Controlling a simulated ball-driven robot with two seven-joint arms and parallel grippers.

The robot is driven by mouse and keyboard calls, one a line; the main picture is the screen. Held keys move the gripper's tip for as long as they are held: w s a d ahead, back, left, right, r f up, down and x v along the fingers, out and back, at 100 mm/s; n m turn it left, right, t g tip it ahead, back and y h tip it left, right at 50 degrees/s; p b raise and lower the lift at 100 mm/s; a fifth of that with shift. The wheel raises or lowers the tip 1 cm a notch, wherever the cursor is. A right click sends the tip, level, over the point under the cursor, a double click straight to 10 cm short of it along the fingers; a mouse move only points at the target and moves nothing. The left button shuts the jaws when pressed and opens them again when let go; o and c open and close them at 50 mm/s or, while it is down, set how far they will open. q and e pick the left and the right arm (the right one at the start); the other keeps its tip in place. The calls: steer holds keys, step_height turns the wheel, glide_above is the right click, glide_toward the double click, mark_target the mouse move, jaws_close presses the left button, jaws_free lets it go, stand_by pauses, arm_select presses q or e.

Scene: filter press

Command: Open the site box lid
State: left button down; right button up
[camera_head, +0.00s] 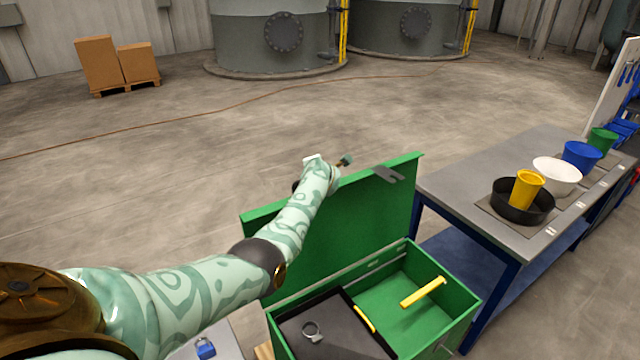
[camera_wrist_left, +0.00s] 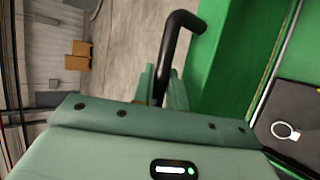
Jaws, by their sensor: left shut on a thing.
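The green site box (camera_head: 455,325) stands at the bottom centre in the head view. Its green lid (camera_head: 375,220) stands raised at the back of the box, with a grey hasp plate (camera_head: 388,174) at its top edge. My left arm reaches over to the lid, and its gripper (camera_head: 340,168) is at the lid's top edge, partly hidden by my wrist. In the left wrist view, the gripper (camera_wrist_left: 166,92) is shut on a black bent handle (camera_wrist_left: 170,55) beside the green lid (camera_wrist_left: 235,75). My right gripper is not in view.
Inside the box are a dark tray (camera_head: 345,335) with a metal ring (camera_head: 311,330), and a yellow bar (camera_head: 424,292). A blue padlock (camera_head: 205,348) lies at the lower left. A workbench (camera_head: 470,165) with bowls and cups stands close on the right.

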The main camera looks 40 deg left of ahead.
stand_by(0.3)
arm_select(q)
steer(key=c, duration=1.4)
jaws_free()
steer(key=shift+s+d+r+p, duration=0.2)
steer(key=shift+s+r+p, duration=0.1)
steer(key=shift+p, duration=0.15)
steer(key=p+v, duration=0.4)
steer(key=v, duration=1.1)
steer(key=shift+d+r, duration=0.1)
steer(key=shift+d, duration=0.05)
